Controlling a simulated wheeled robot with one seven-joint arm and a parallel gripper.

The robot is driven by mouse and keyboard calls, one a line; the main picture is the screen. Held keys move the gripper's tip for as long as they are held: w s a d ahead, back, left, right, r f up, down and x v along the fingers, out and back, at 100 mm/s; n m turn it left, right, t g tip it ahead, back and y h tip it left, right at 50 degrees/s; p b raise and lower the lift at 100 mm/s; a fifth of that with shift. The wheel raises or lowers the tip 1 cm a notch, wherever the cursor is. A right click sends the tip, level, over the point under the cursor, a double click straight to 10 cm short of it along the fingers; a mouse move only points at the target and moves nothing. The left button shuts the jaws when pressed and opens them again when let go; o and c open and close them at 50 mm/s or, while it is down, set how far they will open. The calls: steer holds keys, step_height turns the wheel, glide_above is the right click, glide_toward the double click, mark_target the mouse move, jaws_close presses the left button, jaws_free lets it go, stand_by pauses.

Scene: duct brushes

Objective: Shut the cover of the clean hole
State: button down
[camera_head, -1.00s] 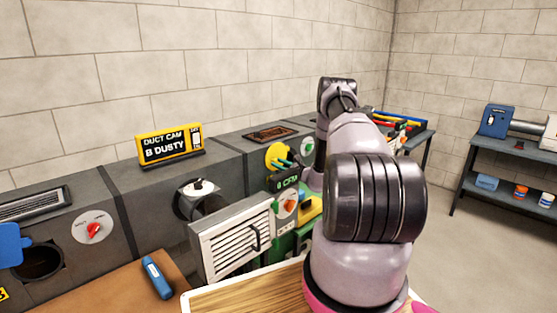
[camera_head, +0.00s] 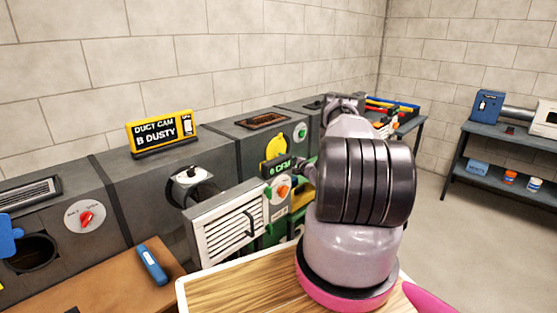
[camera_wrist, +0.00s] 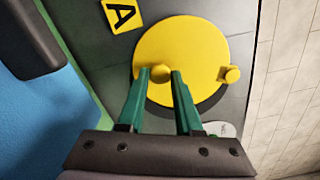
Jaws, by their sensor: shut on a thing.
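The round yellow cover (camera_wrist: 195,45) lies flat on the dark panel beside a yellow plate marked A (camera_wrist: 120,14). A dark crescent (camera_wrist: 208,108) shows along its lower edge in the wrist view; I cannot tell whether it is open hole or rim. The sign (camera_head: 161,131) reads B dusty.
A louvred white panel (camera_head: 215,233) stands ajar in front of the ducts. A blue tool (camera_head: 152,264) lies on the brown bench at left. A shelf (camera_head: 515,150) stands far right.

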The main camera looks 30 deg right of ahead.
steer(key=shift+w+d+f+n, duration=0.15)
steer(key=shift+w+d+n, duration=0.05)
steer(key=shift+d+n, duration=0.45)
steer(key=shift+w+d+f+n, duration=0.1)
steer(key=shift+w+d+n, duration=0.1)
steer(key=shift+d+n, duration=0.45)
steer(key=shift+w+d+f+n, duration=0.2)
steer(key=shift+d+n, duration=0.3)
steer(key=shift+n, duration=0.3)
steer(key=c, duration=0.6)
jaws_free()
steer(key=shift+r, duration=0.1)
steer(key=v, duration=1)
steer(key=shift+s+d, duration=0.15)
steer(key=shift+s, duration=0.2)
